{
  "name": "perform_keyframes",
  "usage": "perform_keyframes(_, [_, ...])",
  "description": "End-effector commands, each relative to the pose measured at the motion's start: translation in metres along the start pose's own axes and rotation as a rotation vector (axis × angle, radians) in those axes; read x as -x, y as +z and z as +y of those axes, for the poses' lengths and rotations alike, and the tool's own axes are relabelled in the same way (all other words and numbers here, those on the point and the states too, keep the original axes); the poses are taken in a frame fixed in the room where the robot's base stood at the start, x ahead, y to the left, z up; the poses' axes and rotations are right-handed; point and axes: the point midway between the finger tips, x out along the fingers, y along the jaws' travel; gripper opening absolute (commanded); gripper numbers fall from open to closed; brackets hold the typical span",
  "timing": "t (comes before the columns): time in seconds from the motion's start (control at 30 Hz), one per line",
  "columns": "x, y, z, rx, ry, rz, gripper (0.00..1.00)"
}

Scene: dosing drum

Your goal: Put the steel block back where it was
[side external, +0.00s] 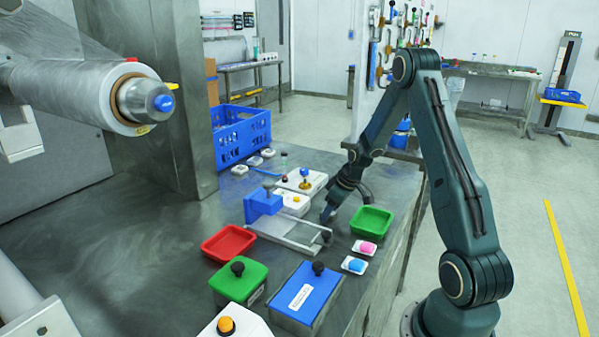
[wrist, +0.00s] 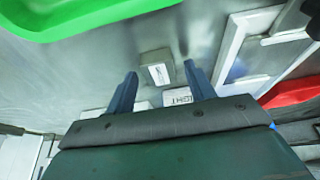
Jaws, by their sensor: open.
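A small grey block with a pale label (wrist: 157,68), which looks like the steel block, sits on the metal table in the wrist view. My gripper (wrist: 161,70) is open, with its fingertips on either side of the block in the picture; I cannot tell how far above it they are. A white plate with dark lettering (wrist: 177,97) shows between the fingers, nearer the palm. In the side view my gripper (side external: 328,214) is low over the table, between the metal chute and the green tray. I cannot make out the block in that view.
The green tray (side external: 370,221) and the chute (side external: 290,234) with its blue housing (side external: 263,204) stand close by my gripper. The red tray (side external: 228,243), green-lidded box (side external: 238,281) and blue-lidded box (side external: 306,292) are nearer the camera. White button boxes (side external: 303,182) stand behind.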

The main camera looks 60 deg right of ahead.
Motion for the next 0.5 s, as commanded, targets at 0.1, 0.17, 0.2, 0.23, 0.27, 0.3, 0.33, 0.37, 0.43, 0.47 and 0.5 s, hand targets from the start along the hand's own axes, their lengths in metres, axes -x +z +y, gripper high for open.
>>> perform_keyframes(0.1, [0.005,-0.001,0.001,0.0,0.001,0.002,0.54])
perform_keyframes(0.17, [0.009,-0.001,0.001,0.0,0.001,0.001,0.54])
perform_keyframes(0.2, [0.012,-0.001,0.001,0.0,0.001,0.001,0.54])
perform_keyframes(0.23, [0.015,-0.001,0.001,0.0,0.002,0.002,0.54])
perform_keyframes(0.27, [0.018,-0.001,0.001,0.0,0.002,0.002,0.54])
perform_keyframes(0.3, [0.022,-0.001,0.001,0.0,0.002,0.002,0.54])
perform_keyframes(0.33, [0.026,-0.001,0.001,0.0,0.002,0.002,0.54])
perform_keyframes(0.37, [0.03,-0.001,0.001,0.0,0.002,0.002,0.54])
perform_keyframes(0.43, [0.039,-0.001,0.001,0.0,0.002,0.003,0.54])
perform_keyframes(0.47, [0.044,-0.001,0.001,0.0,0.003,0.003,0.54])
perform_keyframes(0.5, [0.05,-0.001,0.001,0.0,0.002,0.003,0.54])
